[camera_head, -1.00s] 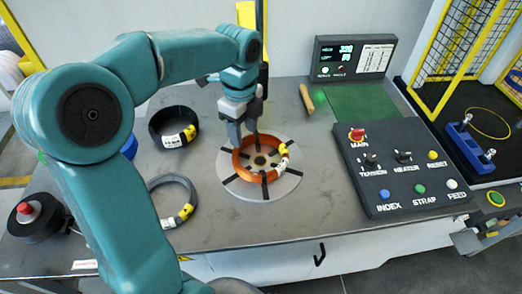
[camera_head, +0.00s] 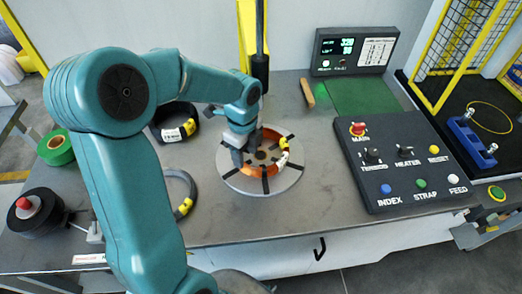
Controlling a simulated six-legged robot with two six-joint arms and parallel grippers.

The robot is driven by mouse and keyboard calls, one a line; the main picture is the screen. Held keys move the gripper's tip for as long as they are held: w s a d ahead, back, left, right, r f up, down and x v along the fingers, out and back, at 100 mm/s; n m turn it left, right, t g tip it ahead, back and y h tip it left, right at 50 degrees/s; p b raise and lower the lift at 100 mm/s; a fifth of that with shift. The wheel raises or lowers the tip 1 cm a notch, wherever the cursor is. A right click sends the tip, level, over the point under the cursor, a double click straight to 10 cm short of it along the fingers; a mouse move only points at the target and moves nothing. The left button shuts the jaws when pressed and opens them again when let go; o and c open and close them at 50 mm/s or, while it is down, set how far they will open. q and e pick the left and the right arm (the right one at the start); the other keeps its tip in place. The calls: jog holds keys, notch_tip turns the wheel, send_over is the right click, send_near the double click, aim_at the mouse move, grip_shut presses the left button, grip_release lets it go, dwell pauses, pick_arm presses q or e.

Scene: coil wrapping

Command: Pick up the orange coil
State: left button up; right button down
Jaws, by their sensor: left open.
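The orange coil (camera_head: 283,157) lies flat on the round grey turntable (camera_head: 289,181) with dark radial slots. It carries a yellow and white label on its right side. My left gripper (camera_head: 238,158) points down at the coil's left rim, with its fingers over or around that rim. It is open. The fingers and wrist hide the coil's left part, so I cannot tell whether they touch it.
A black coil (camera_head: 187,113) and a grey coil (camera_head: 192,190) lie left of the turntable, partly behind my arm. A green roll (camera_head: 55,148) and black spool (camera_head: 38,212) stand at far left. The control panel (camera_head: 408,165) is to the right. A wooden-handled tool (camera_head: 307,93) lies behind.

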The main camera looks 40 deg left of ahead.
aim_at(246, 164)
pick_arm(q)
jog(key=f, duration=0.4)
jog(key=shift+s, duration=0.25)
jog(key=shift+w+f, duration=0.15)
jog(key=shift+f, duration=0.35)
jog(key=shift+d+r, duration=0.1)
jog(key=shift+c, duration=0.3)
grip_shut()
